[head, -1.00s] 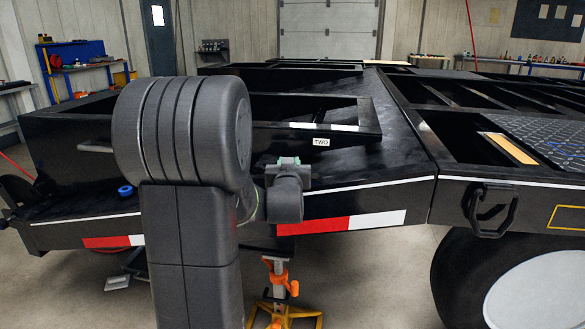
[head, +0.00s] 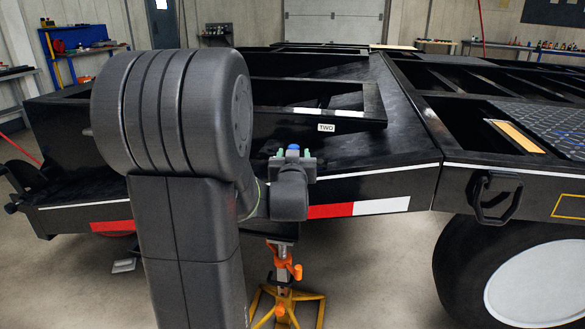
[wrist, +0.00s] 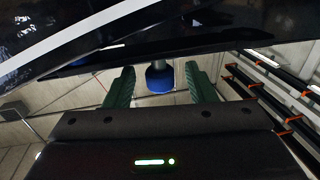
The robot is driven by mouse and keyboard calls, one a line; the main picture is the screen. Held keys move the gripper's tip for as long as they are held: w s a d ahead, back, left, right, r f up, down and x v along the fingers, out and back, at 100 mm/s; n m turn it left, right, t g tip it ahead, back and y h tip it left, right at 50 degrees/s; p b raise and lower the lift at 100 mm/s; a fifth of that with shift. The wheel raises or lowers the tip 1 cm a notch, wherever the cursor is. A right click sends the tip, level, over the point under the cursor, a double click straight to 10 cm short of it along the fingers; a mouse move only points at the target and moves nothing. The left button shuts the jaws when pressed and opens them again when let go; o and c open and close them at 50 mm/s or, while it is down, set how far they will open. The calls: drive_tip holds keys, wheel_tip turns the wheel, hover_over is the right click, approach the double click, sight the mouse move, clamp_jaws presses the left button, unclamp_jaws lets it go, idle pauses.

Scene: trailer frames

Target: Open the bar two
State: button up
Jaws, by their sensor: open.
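Bar two is a black bar with a white "TWO" label (head: 326,127), on the black trailer's front deck in the head view. My gripper (head: 293,153) is below and left of the label, at the trailer's front edge. Its green fingers point up and are open. In the wrist view my gripper (wrist: 160,88) has a blue round piece (wrist: 159,77) on a grey stem between or just beyond the spread fingers, with gaps on both sides. The blue piece (head: 293,147) also shows at the fingertips in the head view. Contact with it cannot be told.
The trailer's edge with its white stripe (head: 395,169) runs close behind my gripper. An orange and yellow jack stand (head: 284,290) stands below. A black handle (head: 494,197) and a wheel (head: 520,270) are at the right. My arm hides part of the deck.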

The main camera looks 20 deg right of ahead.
drive_tip(key=v, duration=0.9)
drive_tip(key=shift+s+a+p, duration=0.2)
drive_tip(key=shift+s+p, duration=0.15)
drive_tip(key=shift+p, duration=0.1)
drive_tip(key=shift+w+r, duration=0.1)
